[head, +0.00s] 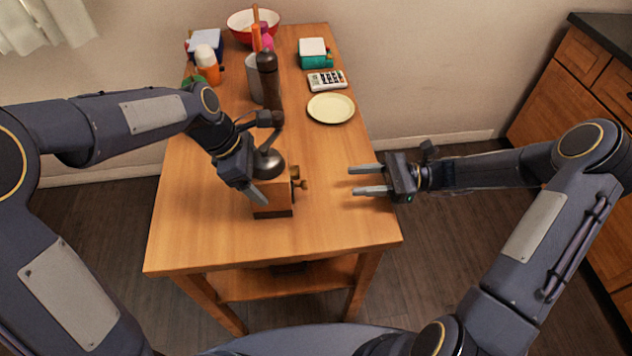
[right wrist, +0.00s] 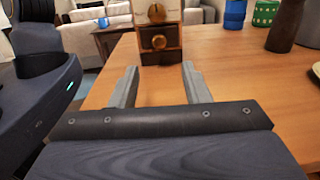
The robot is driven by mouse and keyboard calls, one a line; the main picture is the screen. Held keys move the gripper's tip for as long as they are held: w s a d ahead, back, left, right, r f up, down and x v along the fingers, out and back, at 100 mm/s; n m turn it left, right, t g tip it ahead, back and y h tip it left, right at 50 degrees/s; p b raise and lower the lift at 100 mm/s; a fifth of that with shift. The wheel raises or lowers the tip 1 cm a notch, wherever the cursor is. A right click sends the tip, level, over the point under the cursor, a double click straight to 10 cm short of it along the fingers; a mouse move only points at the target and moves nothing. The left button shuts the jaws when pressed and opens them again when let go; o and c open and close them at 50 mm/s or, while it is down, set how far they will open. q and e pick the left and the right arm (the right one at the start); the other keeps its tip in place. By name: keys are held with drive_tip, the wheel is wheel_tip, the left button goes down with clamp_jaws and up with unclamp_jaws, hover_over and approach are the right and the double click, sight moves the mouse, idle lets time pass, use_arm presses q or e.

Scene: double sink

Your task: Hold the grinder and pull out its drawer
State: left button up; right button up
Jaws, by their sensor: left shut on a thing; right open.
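The grinder (head: 275,192) stands upright on the wooden table, with a wooden box body, a dark metal dome and a crank on top. Its brass knobs face right, toward my right gripper.
Behind the grinder stands a tall dark pepper mill (head: 268,80) by a grey utensil holder (head: 255,80). A cream plate (head: 331,108), a calculator-like item (head: 327,79) and a red bowl (head: 240,24) are farther back. The table (head: 330,225) is clear in front and right of the grinder.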

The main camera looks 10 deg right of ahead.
drive_tip(key=a, duration=1)
drive_tip(key=shift+a, duration=0.25)
clamp_jaws()
drive_tip(key=shift+d, duration=0.15)
